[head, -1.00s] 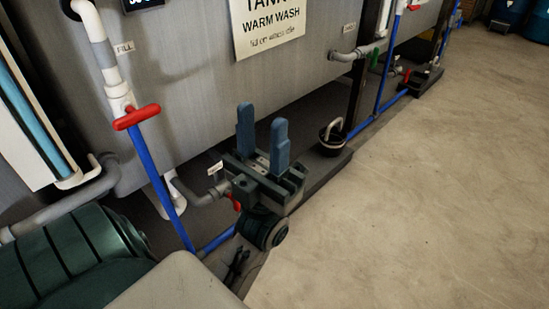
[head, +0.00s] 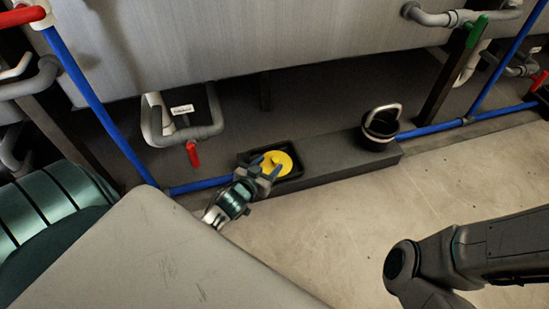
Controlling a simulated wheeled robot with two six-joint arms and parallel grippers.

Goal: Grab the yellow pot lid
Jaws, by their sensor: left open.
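The yellow pot lid (head: 283,160) is a round disc with a small knob in its middle. It lies in a shallow black tray (head: 297,156) on a low dark ledge under the tank. My left gripper (head: 266,168) is open at the lid's near left side. Its two blue fingers overlap the lid's edge in the picture, and I cannot tell whether they touch it. My right gripper is out of view.
A black bucket (head: 380,132) with a raised handle stands on the ledge (head: 345,160) to the right. A blue pipe (head: 85,95) and a red-handled valve (head: 192,154) are at the left.

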